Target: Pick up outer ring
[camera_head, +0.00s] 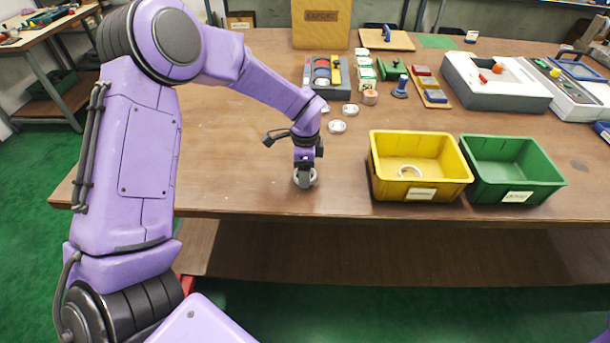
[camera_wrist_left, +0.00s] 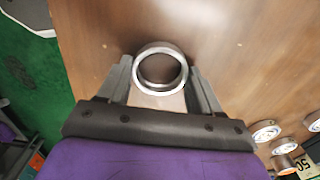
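A metal ring (camera_wrist_left: 160,86), which looks like the outer ring, sits between the fingertips of my left gripper (camera_wrist_left: 160,75). In the left wrist view the fingers flank it on both sides with no clear gap, and brown table shows through its open middle. In the head view my left gripper (camera_head: 305,173) points down at the table near its front edge. The ring (camera_head: 305,182) is partly hidden by the fingers there, and I cannot tell whether it is clear of the table. My right gripper does not show.
A yellow bin (camera_head: 420,184) holding a pale ring (camera_head: 410,170) and a green bin (camera_head: 514,188) stand to the right. Several loose rings (camera_head: 337,127) lie behind the gripper, near a dark tray (camera_head: 331,92). The table (camera_head: 225,150) left of the gripper is clear.

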